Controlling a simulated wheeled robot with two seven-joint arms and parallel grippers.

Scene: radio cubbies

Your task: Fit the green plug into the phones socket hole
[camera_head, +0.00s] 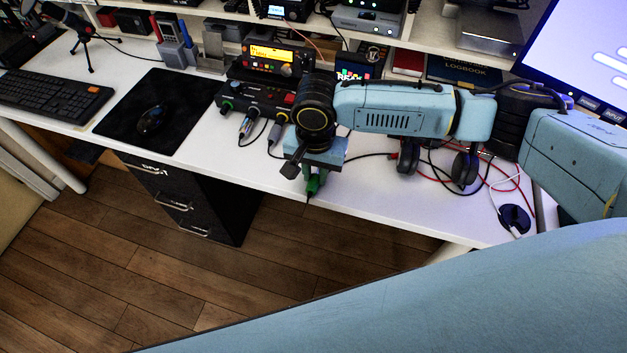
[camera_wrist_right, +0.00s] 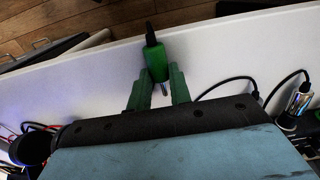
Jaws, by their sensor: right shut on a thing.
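The green plug (camera_wrist_right: 155,62) shows in the right wrist view, with a dark cable end at its back and a metal tip between the fingers. My right gripper (camera_wrist_right: 159,88) has green fingers and is shut on the plug. In the head view the right gripper (camera_head: 313,182) is above the desk near its front edge, with the plug largely hidden among the green fingers. The black socket box (camera_head: 262,97) stands on the desk behind and left of it, apart from the plug. The phones label and hole cannot be made out. My left gripper is not in view.
Grey-bodied plugs (camera_head: 246,126) with black cables are at the box's front. A radio with an orange display (camera_head: 269,53) stands behind. Black headphones (camera_head: 465,166) and red cables lie to the right. A mouse mat (camera_head: 185,88) lies left; bare white desk lies between.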

